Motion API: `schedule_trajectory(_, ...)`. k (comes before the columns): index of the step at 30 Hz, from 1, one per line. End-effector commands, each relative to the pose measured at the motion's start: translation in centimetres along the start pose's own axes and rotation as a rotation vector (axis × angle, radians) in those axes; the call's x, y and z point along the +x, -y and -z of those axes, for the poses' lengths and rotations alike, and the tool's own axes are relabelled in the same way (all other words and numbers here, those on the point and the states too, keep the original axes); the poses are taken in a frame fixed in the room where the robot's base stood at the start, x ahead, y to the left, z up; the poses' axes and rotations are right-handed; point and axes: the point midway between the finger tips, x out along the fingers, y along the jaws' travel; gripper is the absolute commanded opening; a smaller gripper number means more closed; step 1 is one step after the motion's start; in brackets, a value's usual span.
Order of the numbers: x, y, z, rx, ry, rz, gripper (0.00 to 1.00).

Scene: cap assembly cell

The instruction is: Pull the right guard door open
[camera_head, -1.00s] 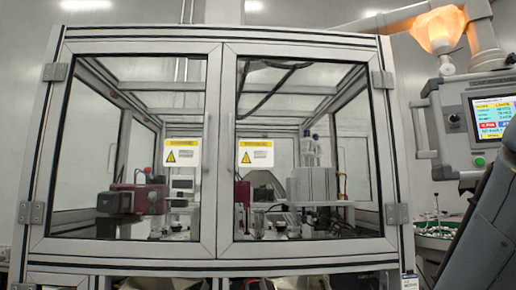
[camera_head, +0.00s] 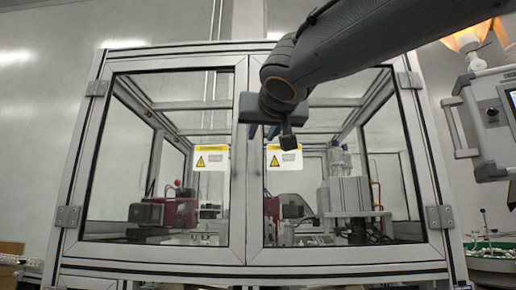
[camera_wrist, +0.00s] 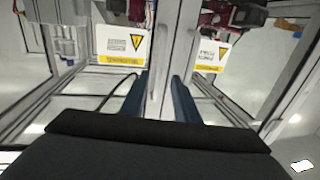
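The right guard door (camera_head: 345,255) is shut, with a grey metal frame, a clear pane and a yellow-white warning label (camera_head: 285,157). The shut left guard door (camera_head: 150,255) stands beside it. My gripper (camera_head: 262,131) is in front of the meeting door frames at upper mid-height. In the wrist view, which is upside down, its two blue fingers (camera_wrist: 158,80) are apart with a grey upright between and beyond them. The right door's label (camera_wrist: 121,45) is left of them there. I cannot tell whether the fingers touch the frame.
My arm crosses the upper right of the head view. Hinges (camera_head: 440,218) sit on the cell's right post. A control panel (camera_head: 490,125) on a boom stands to the right, above a green round tray (camera_head: 495,262). Machinery (camera_head: 350,200) stands behind the glass.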

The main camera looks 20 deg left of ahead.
Motion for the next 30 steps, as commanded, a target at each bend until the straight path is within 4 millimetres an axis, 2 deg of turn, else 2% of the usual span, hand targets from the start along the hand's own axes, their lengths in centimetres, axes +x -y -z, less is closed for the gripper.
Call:
schedule_trajectory(12, 6.0, -0.1, -0.1, -0.002, 0.004, -0.003, 0.28)
schedule_trajectory(18, 7.2, -0.1, -0.1, -0.002, 0.003, -0.002, 0.28)
schedule_trajectory(26, 7.3, -0.1, -0.2, -0.001, 0.003, -0.002, 0.28)
schedule_trajectory(30, 7.2, -0.1, -0.2, -0.002, 0.003, -0.002, 0.06)
